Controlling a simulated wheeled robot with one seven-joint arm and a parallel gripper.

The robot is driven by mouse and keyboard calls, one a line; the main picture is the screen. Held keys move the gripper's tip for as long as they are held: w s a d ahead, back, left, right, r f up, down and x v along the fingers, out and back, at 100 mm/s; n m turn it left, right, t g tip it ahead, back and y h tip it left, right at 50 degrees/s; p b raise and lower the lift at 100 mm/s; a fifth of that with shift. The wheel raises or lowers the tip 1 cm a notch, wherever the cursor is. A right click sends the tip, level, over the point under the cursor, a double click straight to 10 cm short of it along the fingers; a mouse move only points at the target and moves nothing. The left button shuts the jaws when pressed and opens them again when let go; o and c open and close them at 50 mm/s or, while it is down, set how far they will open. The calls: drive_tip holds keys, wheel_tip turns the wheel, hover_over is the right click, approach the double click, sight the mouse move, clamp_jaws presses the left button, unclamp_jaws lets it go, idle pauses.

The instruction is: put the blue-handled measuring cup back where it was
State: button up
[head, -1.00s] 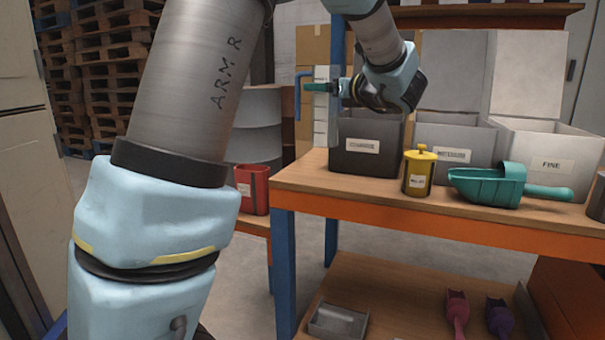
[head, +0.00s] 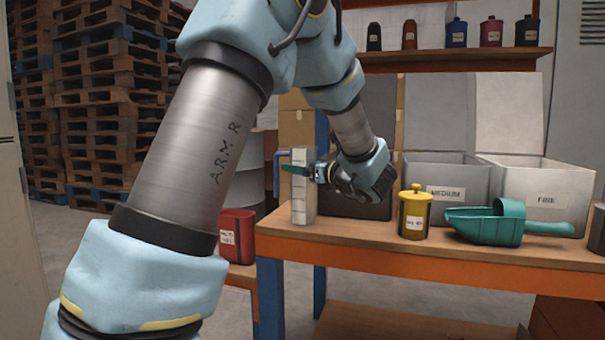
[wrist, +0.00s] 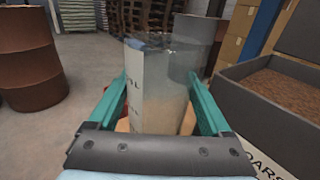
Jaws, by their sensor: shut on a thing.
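The measuring cup is a tall, clear cup with a white scale strip (head: 303,188) and a blue handle (head: 277,172) on its left side. In the wrist view the cup (wrist: 160,95) stands between my teal fingers, with pale material low inside it. My gripper (head: 298,170) is shut on the cup's body and holds it upright at the left end of the workbench (head: 350,235). It also shows in the wrist view (wrist: 155,88). The cup's base is level with the benchtop in the head view; I cannot tell whether it touches.
A dark bin (wrist: 275,85) with brown grains is right of the cup. A yellow canister (head: 414,212), a teal scoop (head: 490,224), a medium bin (head: 445,180) and a fine bin (head: 550,190) line the bench. A red container (head: 237,235) stands lower left.

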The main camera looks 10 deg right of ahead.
drive_tip(key=shift+f, duration=0.2)
drive_tip(key=o, duration=1.2)
drive_tip(key=shift+o, duration=0.2)
